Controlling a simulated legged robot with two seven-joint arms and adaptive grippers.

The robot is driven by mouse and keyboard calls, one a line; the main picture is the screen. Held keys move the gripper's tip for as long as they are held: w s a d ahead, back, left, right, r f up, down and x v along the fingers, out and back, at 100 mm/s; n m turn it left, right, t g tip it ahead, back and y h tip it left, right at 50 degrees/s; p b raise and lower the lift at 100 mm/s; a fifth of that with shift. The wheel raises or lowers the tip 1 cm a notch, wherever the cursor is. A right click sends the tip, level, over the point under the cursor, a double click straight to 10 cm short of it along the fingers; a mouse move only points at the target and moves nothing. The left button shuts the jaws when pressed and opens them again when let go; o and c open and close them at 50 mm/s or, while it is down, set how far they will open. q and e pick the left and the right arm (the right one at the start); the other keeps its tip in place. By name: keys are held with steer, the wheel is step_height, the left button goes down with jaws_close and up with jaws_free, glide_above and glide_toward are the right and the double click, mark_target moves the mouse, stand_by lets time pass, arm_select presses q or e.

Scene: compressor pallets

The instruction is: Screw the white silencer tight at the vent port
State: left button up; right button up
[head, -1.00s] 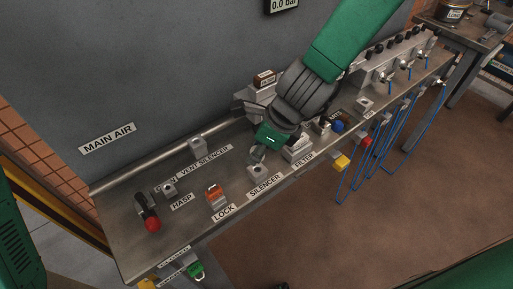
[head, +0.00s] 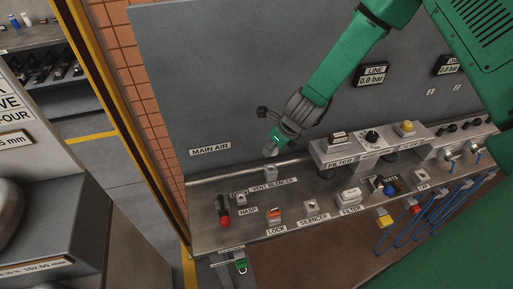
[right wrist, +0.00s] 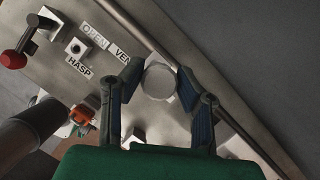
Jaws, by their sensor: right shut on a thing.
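The white silencer (head: 270,151) is a small pale, round piece held at the tip of my right gripper (head: 275,146). It hangs just above the vent port block (head: 271,172) behind the VENT SILENCER label. I cannot tell whether it touches the port. In the right wrist view the silencer's round end (right wrist: 160,82) sits between the two dark fingers of my right gripper (right wrist: 160,80), and it hides most of the port. My left gripper is not in view.
The red-handled valve (head: 223,212), the HASP block (head: 246,212) and the orange lock (head: 274,215) stand in front of the port. The SILENCER holder (head: 311,206) is empty. A pipe runs along the back edge. The filter unit (head: 340,145) stands to the right.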

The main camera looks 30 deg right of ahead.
mark_target(268, 166)
steer(key=shift+w, duration=0.2)
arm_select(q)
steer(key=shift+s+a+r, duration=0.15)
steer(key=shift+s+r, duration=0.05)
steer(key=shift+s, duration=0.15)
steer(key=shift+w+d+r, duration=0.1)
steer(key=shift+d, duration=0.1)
arm_select(e)
steer(key=shift+d+f, duration=0.1)
steer(key=shift+d, duration=0.05)
step_height(268, 166, down, 2)
steer(key=shift+f+b, duration=0.25)
steer(key=shift+b, duration=0.7)
steer(key=shift+f+b, duration=1.3)
steer(key=shift+f, duration=0.4)
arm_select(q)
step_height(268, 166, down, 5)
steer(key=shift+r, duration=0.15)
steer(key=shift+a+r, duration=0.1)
arm_select(e)
steer(key=shift+r, duration=0.1)
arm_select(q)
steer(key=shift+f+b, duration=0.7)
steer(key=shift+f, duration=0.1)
arm_select(e)
steer(key=shift+f, duration=0.95)
